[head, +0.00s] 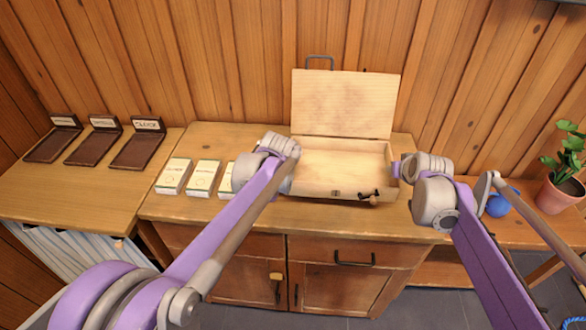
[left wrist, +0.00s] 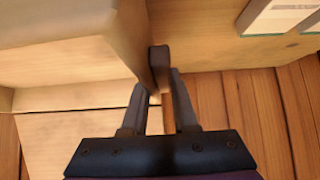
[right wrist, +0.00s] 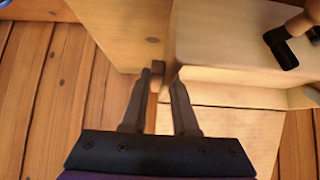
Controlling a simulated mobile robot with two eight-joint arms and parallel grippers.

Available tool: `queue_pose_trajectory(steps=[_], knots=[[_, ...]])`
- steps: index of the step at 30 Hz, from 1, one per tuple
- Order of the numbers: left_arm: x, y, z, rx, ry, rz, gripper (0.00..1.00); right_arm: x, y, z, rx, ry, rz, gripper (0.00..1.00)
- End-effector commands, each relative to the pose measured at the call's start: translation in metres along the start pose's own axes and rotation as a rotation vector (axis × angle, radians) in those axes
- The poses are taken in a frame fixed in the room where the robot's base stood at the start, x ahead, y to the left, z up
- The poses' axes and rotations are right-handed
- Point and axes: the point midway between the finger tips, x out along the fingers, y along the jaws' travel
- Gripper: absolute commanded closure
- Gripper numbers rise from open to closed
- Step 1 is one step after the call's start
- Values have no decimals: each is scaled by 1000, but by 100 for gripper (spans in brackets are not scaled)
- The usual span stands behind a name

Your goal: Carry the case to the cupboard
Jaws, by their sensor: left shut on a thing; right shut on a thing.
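The case (head: 345,178) is a pale wooden box standing open on the cabinet top. Its lid (head: 343,105) is raised toward the back wall, and its inside looks empty. My left gripper (left wrist: 160,80) is shut on the case's left side, with its fingers on either side of a wooden edge. My right gripper (right wrist: 164,85) is shut at the case's right side, on a small brown part. In the head view my arms hide most of both jaws. The cupboard (head: 330,285) below has drawers and doors, all closed.
Pale labelled boxes (head: 173,176) stand left of the case. Several dark trays with name cards (head: 138,150) lie on the left table. A dark handle with a wooden knob (head: 372,198) is at the case's front. A blue ball (head: 497,205) and a potted plant (head: 562,188) are at right.

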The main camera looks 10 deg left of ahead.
Motion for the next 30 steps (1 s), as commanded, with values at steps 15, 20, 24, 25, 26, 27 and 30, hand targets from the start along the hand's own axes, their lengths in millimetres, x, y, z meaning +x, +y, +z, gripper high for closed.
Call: queue_pose_trajectory(steps=[15, 20, 24, 25, 26, 27, 30], knots=[[13, 0, 14, 0, -4, -1, 100, 13, 0, 14, 0, -4, 0, 100], [21, 0, 22, 1, -7, -1, 100, 21, 0, 22, 1, -8, -1, 100], [28, 0, 29, 1, -10, -1, 100, 28, 0, 29, 1, -11, -1, 100], [30, 0, 31, 1, -11, -1, 100, 30, 0, 31, 1, -11, -1, 100], [31, 0, 32, 1, -11, -1, 100, 31, 0, 32, 1, -12, -1, 100], [34, 0, 34, 1, -12, -1, 100, 34, 0, 35, 1, -13, -1, 100], [39, 0, 40, 1, -15, -2, 100, 39, 0, 40, 1, -15, -1, 100]])
